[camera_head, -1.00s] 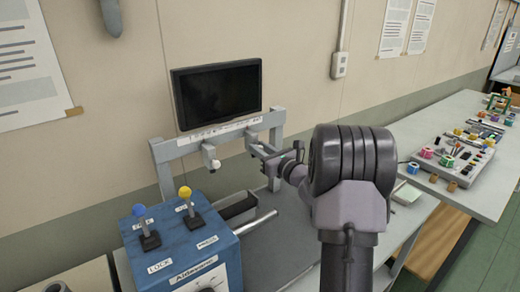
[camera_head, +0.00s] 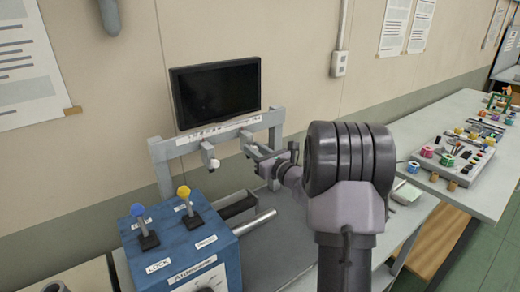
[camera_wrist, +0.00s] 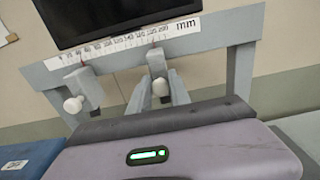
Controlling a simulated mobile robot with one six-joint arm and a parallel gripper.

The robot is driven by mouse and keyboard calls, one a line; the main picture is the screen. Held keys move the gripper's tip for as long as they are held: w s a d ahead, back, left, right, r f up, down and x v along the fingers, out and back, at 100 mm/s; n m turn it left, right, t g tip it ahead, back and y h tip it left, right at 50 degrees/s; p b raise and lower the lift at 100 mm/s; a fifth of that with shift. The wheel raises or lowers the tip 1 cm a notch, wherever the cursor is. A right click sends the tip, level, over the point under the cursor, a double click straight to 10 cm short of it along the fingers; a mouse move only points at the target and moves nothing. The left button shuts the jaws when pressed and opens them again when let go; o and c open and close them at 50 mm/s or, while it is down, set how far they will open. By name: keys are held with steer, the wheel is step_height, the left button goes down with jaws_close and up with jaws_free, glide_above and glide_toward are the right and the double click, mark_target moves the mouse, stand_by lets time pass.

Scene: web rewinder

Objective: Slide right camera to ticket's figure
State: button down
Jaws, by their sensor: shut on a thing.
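The right camera (camera_wrist: 158,72) is a grey block on the crossbeam (camera_wrist: 222,30), under a white millimetre scale (camera_wrist: 125,43). My gripper (camera_wrist: 158,92) is shut on its lower part; the fingers partly hide it. The head view shows my gripper (camera_head: 256,154) at the right part of the crossbeam. The left camera (camera_wrist: 88,88), with a white round knob (camera_wrist: 73,105), hangs to the left, apart from my gripper. A thin red pointer shows above each camera. I cannot make out a ticket's figure.
A dark monitor (camera_head: 217,93) stands above the crossbeam. A blue control box (camera_head: 180,245) with blue-knobbed and yellow-knobbed levers stands front left. A metal roller (camera_head: 254,222) and a dark tray (camera_head: 237,206) lie below. A side table (camera_head: 470,187) with small parts is at right.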

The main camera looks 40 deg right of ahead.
steer(key=a, duration=0.6)
steer(key=c, duration=1.3)
jaws_free()
steer(key=shift+d, duration=0.1)
steer(key=s+p, duration=0.1)
steer(key=s, duration=1.6)
steer(key=shift+s, duration=0.2)
